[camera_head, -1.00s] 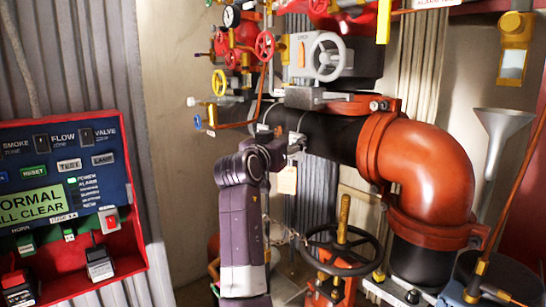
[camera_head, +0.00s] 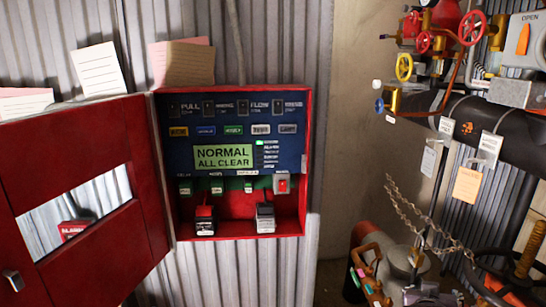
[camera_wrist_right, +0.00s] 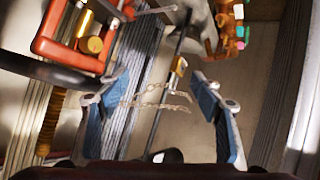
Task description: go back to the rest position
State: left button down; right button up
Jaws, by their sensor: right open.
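My right gripper (camera_wrist_right: 160,92) shows in the right wrist view. Its two blue-padded fingers are spread wide apart with nothing held between them. A chain (camera_wrist_right: 160,103) and a thin dark rod (camera_wrist_right: 162,115) show behind the gap; I cannot tell how far off they are. My left gripper is in neither view now. In the head view neither gripper can be made out clearly.
A red alarm panel (camera_head: 308,150) hangs at the centre with its door (camera_head: 100,255) swung open to the left. A black pipe (camera_head: 480,135) with tags and valve handwheels (camera_head: 471,28) fills the right. A chain (camera_head: 425,220) hangs below. Bare wall (camera_head: 350,100) separates panel and pipework.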

jog(key=s+a+f+n+g+y, duration=0.25)
jog(key=s+a+f, duration=0.35)
jog(key=s, duration=0.4)
jog(key=s+a+f+n+g+y, duration=0.1)
jog(key=s+a+f+n+y, duration=0.15)
jog(key=s+a+f, duration=0.55)
jog(key=s+a+f+n+g+y, duration=0.1)
jog(key=s+a+f+g+y, duration=0.2)
jog(key=s, duration=0.9)
jog(key=s+f, duration=0.2)
jog(key=f, duration=1.3)
jog(key=s+f, duration=0.2)
jog(key=f, duration=1.3)
jog(key=s+d+f+g, duration=0.2)
jog(key=s+f, duration=1.1)
jog(key=s, duration=0.2)
jog(key=shift+s+f+n, duration=0.4)
